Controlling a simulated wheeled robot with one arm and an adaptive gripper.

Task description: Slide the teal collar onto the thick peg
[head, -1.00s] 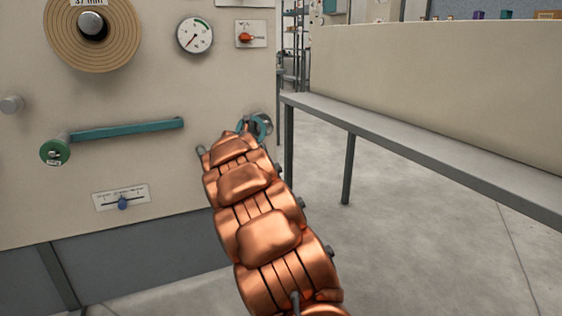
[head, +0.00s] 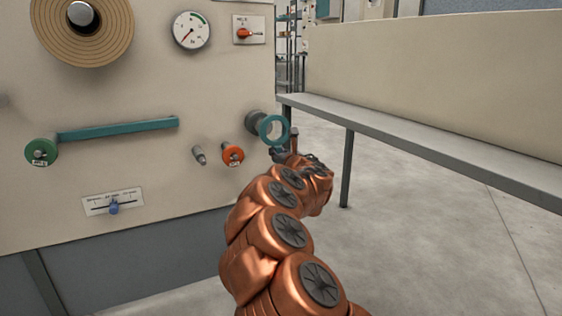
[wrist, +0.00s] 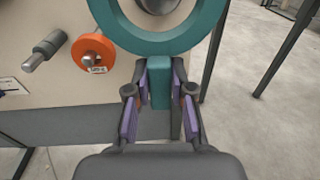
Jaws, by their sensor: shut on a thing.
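The teal collar (head: 263,137) is a ring with a block-like tab. It stands in front of the panel, just right of the thick grey peg (head: 252,122) in the head view. In the wrist view the ring (wrist: 160,45) fills the top, and the peg's round end (wrist: 158,5) shows through its hole. I cannot tell whether the ring touches the peg or is around it. My gripper (head: 284,153) is below the ring. In the wrist view its purple-padded fingers (wrist: 160,78) are shut on the collar's tab (wrist: 160,92).
A thin grey peg (head: 199,155) and an orange collar (head: 232,153) on the panel (head: 150,80) are close to the left. A teal bar (head: 118,129) with a green hub (head: 40,152) is farther left. A grey bench (head: 400,141) stands at right; floor between is clear.

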